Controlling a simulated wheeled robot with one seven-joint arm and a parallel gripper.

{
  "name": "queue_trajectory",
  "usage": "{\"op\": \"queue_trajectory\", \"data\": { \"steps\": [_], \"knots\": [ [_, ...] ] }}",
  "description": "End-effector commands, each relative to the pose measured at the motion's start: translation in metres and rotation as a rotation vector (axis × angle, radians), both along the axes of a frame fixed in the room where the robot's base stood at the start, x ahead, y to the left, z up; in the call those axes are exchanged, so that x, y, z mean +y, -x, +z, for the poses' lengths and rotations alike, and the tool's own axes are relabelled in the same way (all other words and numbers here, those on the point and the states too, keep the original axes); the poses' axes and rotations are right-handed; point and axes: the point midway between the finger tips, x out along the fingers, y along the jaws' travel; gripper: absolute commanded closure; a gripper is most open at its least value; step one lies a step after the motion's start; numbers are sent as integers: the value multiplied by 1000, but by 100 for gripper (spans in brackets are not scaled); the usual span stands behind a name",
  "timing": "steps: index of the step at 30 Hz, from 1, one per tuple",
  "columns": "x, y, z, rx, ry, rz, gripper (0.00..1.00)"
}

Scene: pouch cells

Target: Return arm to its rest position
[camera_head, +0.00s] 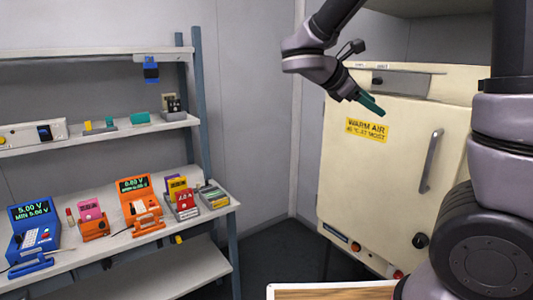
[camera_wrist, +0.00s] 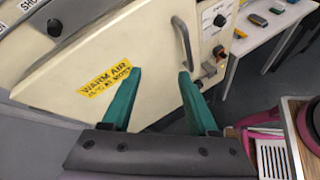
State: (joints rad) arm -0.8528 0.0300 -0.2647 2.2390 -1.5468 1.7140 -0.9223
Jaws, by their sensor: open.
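My gripper (camera_head: 370,103) is raised in front of the upper part of a cream cabinet in the head view. Its green fingers also show in the wrist view (camera_wrist: 160,75), spread apart with nothing between them. My arm comes down from the top of the head view and bends toward the cabinet. I cannot tell how wide the gap between the fingers and the cabinet is.
The cream cabinet (camera_head: 385,165) has a yellow "WARM AIR" label (camera_head: 367,130) and a closed-looking door with a grey handle (camera_head: 431,160). Shelves at left hold a blue meter (camera_head: 33,232), an orange meter (camera_head: 138,203) and small coloured pouches. A wooden-topped surface (camera_head: 330,292) is at the front.

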Motion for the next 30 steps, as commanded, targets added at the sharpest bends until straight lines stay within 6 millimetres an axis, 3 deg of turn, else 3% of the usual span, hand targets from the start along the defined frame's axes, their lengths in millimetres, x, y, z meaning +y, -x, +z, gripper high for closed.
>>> {"op": "queue_trajectory", "data": {
  "steps": [3,6,12,18,21,30],
  "knots": [
    [-26,29,-11,-57,-223,-161,40],
    [-38,61,-21,-149,-474,-351,40],
    [-23,112,-22,-444,-1023,-805,40],
    [4,127,6,-756,-1455,-1180,40],
    [10,127,19,-860,-1586,-1294,40],
    [15,127,29,-928,-1679,-1376,40]
  ]
}}
